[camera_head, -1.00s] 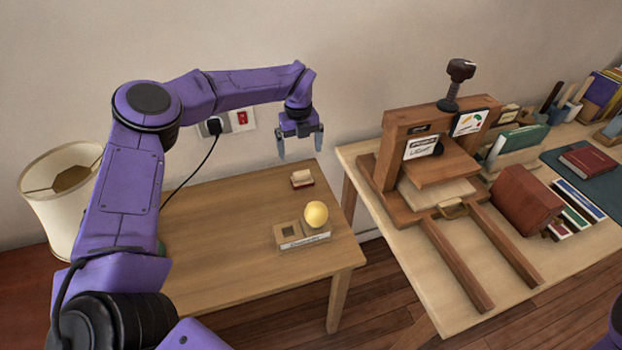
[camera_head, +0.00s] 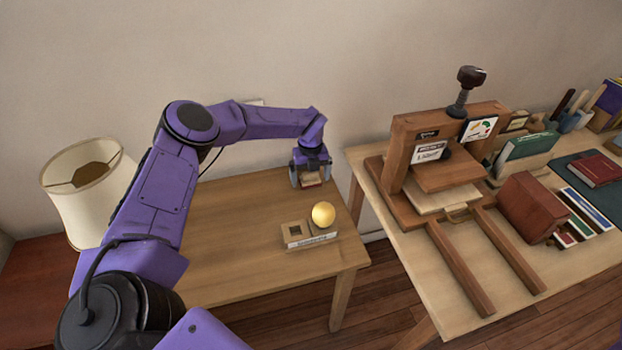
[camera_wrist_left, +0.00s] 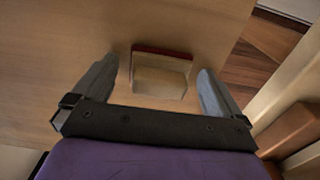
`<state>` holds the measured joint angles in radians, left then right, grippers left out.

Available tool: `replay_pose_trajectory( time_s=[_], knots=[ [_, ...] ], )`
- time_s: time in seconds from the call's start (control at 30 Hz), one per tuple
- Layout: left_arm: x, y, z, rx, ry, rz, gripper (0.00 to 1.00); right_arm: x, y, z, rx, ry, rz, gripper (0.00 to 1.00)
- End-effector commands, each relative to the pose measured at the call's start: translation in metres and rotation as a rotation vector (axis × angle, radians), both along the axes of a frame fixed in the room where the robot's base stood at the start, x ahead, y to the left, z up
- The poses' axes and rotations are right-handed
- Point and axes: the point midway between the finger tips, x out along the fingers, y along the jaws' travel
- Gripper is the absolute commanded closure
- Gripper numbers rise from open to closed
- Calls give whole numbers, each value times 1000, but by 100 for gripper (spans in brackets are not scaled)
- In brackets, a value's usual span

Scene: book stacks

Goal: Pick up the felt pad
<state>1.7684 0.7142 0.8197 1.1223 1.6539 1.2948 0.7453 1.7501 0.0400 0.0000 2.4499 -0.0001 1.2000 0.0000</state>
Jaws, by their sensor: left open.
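The felt pad (camera_head: 311,177) is a small cream block with a dark red layer, lying on the small wooden table (camera_head: 235,245) near its back edge. My left gripper (camera_head: 311,183) is open and pointing down, with one finger on each side of the pad. In the left wrist view the pad (camera_wrist_left: 160,76) lies between the two spread fingers, with visible gaps to both. My gripper partly covers the pad in the head view. My right gripper is out of view.
A wooden holder (camera_head: 295,235) with a yellow ball (camera_head: 323,214) stands in front of the pad. A lampshade (camera_head: 88,185) is at the left. A wooden press (camera_head: 400,165) and several books fill the right table. The small table's front left is clear.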

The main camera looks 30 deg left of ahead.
Motion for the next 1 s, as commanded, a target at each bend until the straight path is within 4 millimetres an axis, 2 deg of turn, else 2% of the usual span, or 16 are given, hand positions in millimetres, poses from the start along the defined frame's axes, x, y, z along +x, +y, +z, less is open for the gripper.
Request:
replay_pose_trajectory(
  time_s=[0.03,0.17,0.2,0.23,0.27,0.47,0.6,0.73,0.93,1.0],
  knots=[
    [0,0,0,0,0,0,10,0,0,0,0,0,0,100],
    [0,0,0,0,0,0,52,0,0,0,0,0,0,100],
    [0,0,0,0,0,0,59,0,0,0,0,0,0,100],
    [0,0,0,0,0,0,59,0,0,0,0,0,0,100],
    [0,0,0,0,0,0,64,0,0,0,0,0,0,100],
    [0,0,1,0,0,0,64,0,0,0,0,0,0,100],
    [1,1,10,0,-1,1,64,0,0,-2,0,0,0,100],
    [0,0,34,0,-5,0,64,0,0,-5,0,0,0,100],
    [-36,-32,88,-2,-6,-4,64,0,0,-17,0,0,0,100],
    [-52,-47,97,-3,-3,-4,64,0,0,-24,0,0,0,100]
  ],
)
